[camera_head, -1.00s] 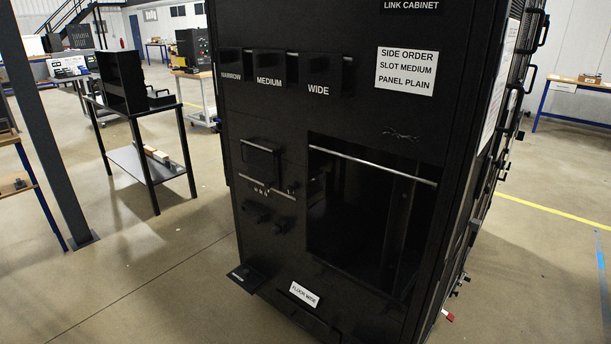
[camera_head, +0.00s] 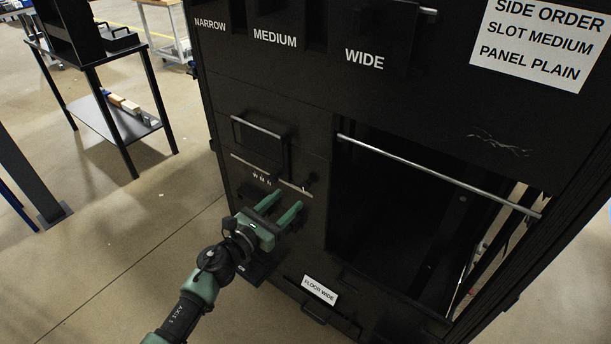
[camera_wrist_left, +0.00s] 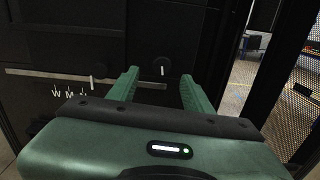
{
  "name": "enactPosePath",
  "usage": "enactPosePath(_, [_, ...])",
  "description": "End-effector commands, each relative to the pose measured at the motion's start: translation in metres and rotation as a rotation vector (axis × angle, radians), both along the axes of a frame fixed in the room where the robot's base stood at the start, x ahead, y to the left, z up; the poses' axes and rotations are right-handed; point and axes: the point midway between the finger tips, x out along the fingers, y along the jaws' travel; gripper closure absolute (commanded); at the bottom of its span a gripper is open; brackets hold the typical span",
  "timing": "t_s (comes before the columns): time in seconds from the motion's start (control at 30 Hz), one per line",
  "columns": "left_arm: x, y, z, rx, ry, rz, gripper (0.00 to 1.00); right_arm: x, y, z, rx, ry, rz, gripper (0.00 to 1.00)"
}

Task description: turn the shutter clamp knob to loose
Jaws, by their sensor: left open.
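A small round dark knob (camera_wrist_left: 162,66) with a short white upright mark is on the black cabinet panel. In the left wrist view it shows between my fingertips, a little beyond them. In the head view the knob (camera_head: 312,179) is dim, just right of a pale slotted strip (camera_head: 250,163). My left gripper (camera_head: 289,198) is green, open and empty, pointing at the panel just below the knob. It also shows in the left wrist view (camera_wrist_left: 160,77). I cannot tell whether it touches anything. My right gripper is out of view.
A handled box (camera_head: 258,140) sits above the strip. Right of the knob is a large dark opening with a silver bar (camera_head: 430,171) across its top. A FLOOR WIDE label (camera_head: 319,289) is low on the cabinet. Open floor lies left, before a black table (camera_head: 93,115).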

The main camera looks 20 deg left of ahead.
Motion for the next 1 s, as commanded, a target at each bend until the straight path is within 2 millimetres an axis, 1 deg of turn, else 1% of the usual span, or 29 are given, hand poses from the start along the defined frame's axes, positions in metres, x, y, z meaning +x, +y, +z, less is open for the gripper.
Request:
enactPosePath(0.03, [0.007,-0.003,0.002,-0.002,-0.002,0.000,0.50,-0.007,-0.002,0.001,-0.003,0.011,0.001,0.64])
enactPosePath(0.13, [0.022,-0.009,0.003,-0.005,0.000,0.000,0.50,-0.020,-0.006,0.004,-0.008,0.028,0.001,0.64])
enactPosePath(0.27, [0.042,-0.015,0.001,-0.007,0.001,0.001,0.50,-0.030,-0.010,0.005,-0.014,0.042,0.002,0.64])
enactPosePath(0.37, [0.055,-0.020,0.001,-0.007,0.001,0.002,0.50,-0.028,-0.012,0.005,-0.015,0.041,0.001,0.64])
enactPosePath(0.5, [0.065,-0.024,0.000,-0.008,0.003,0.000,0.50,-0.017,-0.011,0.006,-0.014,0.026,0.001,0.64])
enactPosePath(0.63, [0.068,-0.025,-0.001,-0.006,0.003,0.000,0.50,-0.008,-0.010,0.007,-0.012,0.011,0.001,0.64])
enactPosePath(0.8, [0.068,-0.025,-0.001,-0.006,0.003,0.000,0.50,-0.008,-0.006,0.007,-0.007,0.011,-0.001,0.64])
enactPosePath(0.83, [0.068,-0.025,-0.001,-0.006,0.003,0.000,0.55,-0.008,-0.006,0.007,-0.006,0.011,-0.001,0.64])
enactPosePath(0.87, [0.067,-0.025,-0.001,-0.006,0.003,0.000,0.64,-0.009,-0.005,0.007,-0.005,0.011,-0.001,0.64])
enactPosePath(0.9, [0.067,-0.025,-0.001,-0.006,0.003,0.000,0.75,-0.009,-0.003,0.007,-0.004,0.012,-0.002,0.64])
enactPosePath(1.0, [0.067,-0.025,-0.001,-0.007,0.004,0.001,1.00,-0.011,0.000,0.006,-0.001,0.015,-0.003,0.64])
